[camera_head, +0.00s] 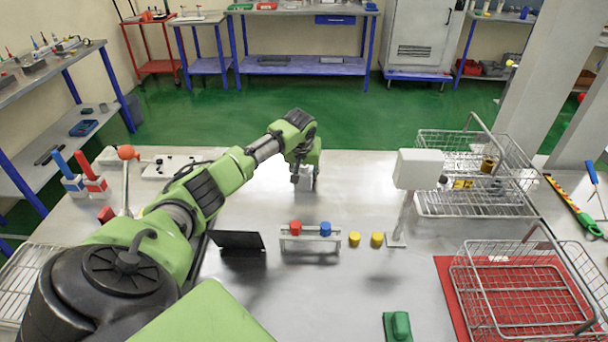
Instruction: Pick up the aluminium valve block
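My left arm reaches in from the lower left, and its gripper (304,181) points down over the back middle of the steel table. A small grey metallic block (302,179), which looks like the aluminium valve block, shows between the fingers. The gripper partly hides it. I cannot tell whether the fingers touch it, or whether it rests on the table or is just above it. My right gripper is not in view.
A stand with red and blue caps (310,238) and two yellow caps (365,239) are in front. A white-headed post (418,169) stands to the right. Wire baskets (475,204) (520,295) fill the right side. A dark panel (236,240) stands near the arm. Bare table surrounds the gripper.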

